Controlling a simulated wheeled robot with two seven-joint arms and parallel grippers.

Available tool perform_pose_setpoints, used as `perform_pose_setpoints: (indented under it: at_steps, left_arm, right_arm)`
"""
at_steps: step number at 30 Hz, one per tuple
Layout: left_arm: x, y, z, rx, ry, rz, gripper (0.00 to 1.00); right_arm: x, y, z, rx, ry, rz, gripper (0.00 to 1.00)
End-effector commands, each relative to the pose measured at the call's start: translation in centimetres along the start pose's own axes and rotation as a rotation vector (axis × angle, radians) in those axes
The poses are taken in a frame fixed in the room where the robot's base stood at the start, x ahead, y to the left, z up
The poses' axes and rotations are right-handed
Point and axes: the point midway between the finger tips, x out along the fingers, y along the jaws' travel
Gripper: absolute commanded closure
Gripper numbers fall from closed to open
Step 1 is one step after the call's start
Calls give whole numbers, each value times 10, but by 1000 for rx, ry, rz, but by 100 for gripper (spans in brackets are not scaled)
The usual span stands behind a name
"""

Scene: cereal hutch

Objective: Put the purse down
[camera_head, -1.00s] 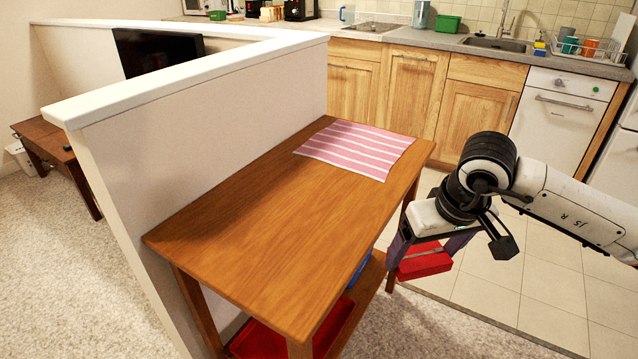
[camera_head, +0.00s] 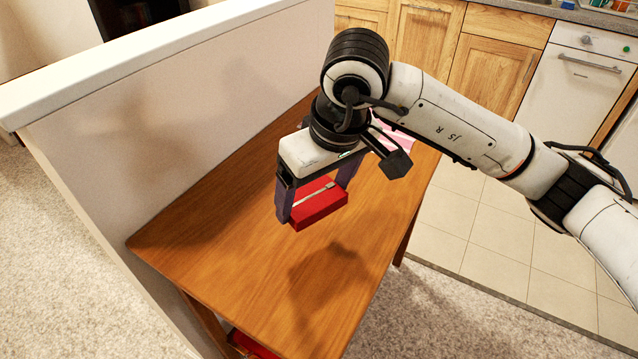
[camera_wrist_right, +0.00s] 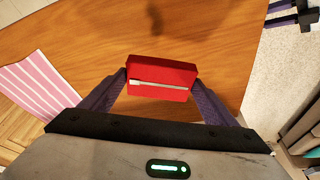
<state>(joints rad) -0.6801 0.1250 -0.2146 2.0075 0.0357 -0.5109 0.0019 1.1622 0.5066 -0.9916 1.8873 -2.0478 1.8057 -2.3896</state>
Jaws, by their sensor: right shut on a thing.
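The red purse (camera_head: 318,208), a small box shape with a pale strip across it, is between the fingers of my right gripper (camera_head: 317,200). The gripper is shut on it and holds it above the wooden table (camera_head: 230,260), with a shadow on the tabletop below. In the right wrist view the purse (camera_wrist_right: 162,74) sits between both purple fingers (camera_wrist_right: 160,88), with the tabletop (camera_wrist_right: 215,30) behind it.
A pink striped cloth (camera_head: 398,138) lies at the table's far end, partly hidden by my right arm. A white-topped low wall (camera_head: 200,110) runs along the table's left side. The near tabletop is clear. A red thing (camera_head: 250,345) shows on the lower shelf.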

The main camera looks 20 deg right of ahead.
Motion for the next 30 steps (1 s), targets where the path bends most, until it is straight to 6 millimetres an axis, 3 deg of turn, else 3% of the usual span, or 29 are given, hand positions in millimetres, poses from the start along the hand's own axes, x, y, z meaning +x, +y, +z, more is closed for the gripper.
perform_pose_setpoints:
  at_steps: [3,17,28,29,30]
  left_arm:
    - [-1,1,7,-2,-14,2,71]
    - [-2,2,10,-3,-19,4,71]
    - [4,1,6,1,-4,3,71]
    - [3,1,4,1,-4,3,71]
    - [2,0,4,2,-4,3,71]
  right_arm:
    - [23,0,8,1,-4,-2,43]
    - [71,0,23,2,-2,-2,43]
    - [78,1,24,0,2,1,43]
    - [76,0,24,1,1,0,13]
    - [76,0,24,1,0,0,7]
